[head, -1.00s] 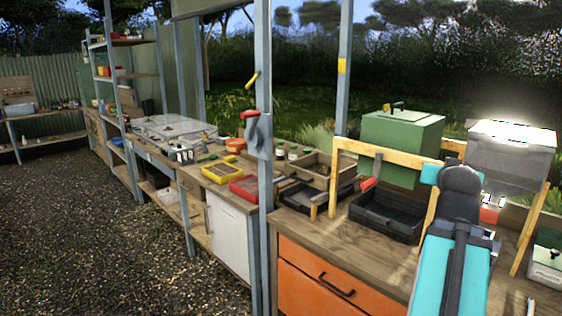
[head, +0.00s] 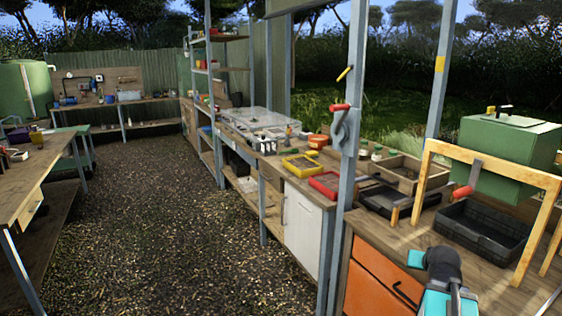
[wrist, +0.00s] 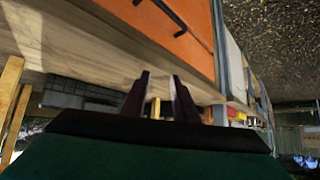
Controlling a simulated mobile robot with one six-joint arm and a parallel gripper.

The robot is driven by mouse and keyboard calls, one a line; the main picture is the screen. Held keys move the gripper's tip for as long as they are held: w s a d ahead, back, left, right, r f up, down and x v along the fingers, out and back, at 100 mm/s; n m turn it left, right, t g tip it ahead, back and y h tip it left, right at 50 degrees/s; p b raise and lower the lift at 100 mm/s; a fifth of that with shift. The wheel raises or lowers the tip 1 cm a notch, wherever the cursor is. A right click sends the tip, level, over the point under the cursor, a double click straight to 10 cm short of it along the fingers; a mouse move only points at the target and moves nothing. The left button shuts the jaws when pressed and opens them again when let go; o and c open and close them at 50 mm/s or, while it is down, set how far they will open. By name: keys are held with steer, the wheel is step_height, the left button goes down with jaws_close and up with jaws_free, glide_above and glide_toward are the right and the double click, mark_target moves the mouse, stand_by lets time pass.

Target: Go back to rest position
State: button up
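My arm shows at the lower right of the head view, a dark joint with teal links, in front of the wooden bench (head: 405,237). My gripper fingers cannot be made out there. In the wrist view my gripper (wrist: 160,90) has two dark fingers with a clear gap between them, and I see nothing held. Beyond the fingers the bench shows tilted, with its orange drawer front (wrist: 165,30) at the top. The orange drawers also show in the head view (head: 372,308), beside my arm.
A black crate (head: 470,243) stands on the bench under a wooden frame (head: 440,165), with a green box (head: 515,145) behind. A blue-grey post (head: 345,180) rises at the bench's left end. Open gravel floor (head: 150,220) lies left, with another wooden table (head: 35,185) beyond.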

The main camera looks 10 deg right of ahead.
steer(key=s+a+f+n+g+y+b, duration=0.1)
steer(key=s+a+f+g+y, duration=0.1)
steer(key=a+f, duration=0.85)
steer(key=s+a+f+n+g+y+b, duration=0.1)
steer(key=s+a+f+n+g, duration=0.1)
steer(key=a+f, duration=0.8)
steer(key=s+a+f+n+g+y+b, duration=0.15)
steer(key=a+f, duration=0.45)
steer(key=f, duration=0.9)
steer(key=s+a+f+n+g, duration=0.1)
steer(key=s+a+f+g, duration=0.1)
steer(key=s+a+f, duration=0.45)
steer(key=s+a+f+n+g, duration=0.1)
steer(key=s+a+f+g, duration=0.25)
steer(key=s+f, duration=0.55)
steer(key=s+f+g, duration=0.2)
steer(key=s, duration=1.1)
steer(key=shift+a+f+g+b, duration=0.15)
steer(key=shift+g+b, duration=0.15)
steer(key=shift+b, duration=0.15)
steer(key=shift+s, duration=0.15)
